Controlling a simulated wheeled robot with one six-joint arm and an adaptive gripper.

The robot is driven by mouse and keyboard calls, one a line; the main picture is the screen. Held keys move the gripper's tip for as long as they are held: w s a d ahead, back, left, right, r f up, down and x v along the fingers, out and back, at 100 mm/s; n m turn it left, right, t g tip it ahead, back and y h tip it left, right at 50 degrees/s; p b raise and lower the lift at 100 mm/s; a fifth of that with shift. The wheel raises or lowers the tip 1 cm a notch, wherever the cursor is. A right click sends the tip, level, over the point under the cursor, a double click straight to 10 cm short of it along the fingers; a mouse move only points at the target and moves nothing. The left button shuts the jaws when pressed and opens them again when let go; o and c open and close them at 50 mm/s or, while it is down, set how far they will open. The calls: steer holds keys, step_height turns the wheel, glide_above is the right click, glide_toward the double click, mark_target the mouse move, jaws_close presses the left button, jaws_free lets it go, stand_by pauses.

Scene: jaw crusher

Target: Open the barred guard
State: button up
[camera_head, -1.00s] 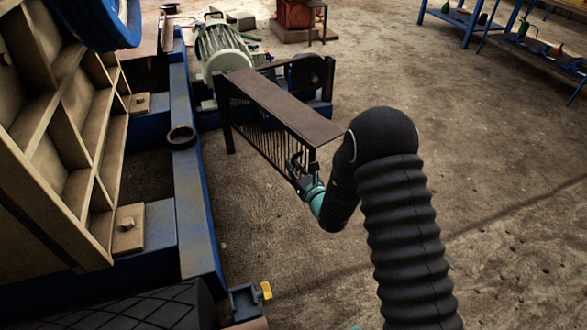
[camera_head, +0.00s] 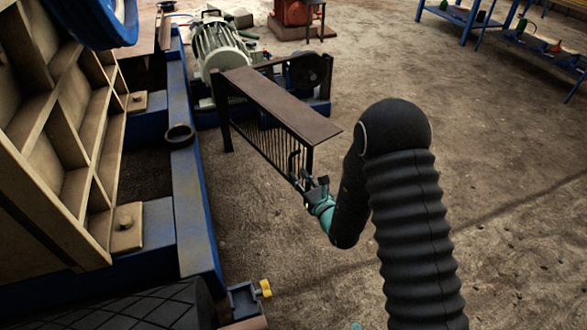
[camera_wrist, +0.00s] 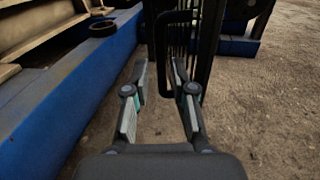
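The barred guard has a brown top plate (camera_head: 275,103) and dark vertical bars below it, and stands in the middle of the head view. Its bars (camera_wrist: 209,45) also show in the wrist view. A black loop handle (camera_wrist: 158,40) is on the guard's near end, with its long upright side in line with the gap between my fingers. My gripper (camera_wrist: 160,66) is open, one finger on each side of that upright in the picture. I see no finger clearly touching it. In the head view my gripper (camera_head: 312,184) is just at the guard's near lower end.
A blue machine frame (camera_head: 198,220) with a black ring (camera_head: 179,136) runs along the left. A grey-green motor (camera_head: 220,48) and a dark pulley (camera_head: 307,70) are behind the guard. Open floor lies to the right, with blue tables (camera_head: 462,20) far back.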

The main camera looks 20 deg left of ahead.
steer(key=v, duration=0.6)
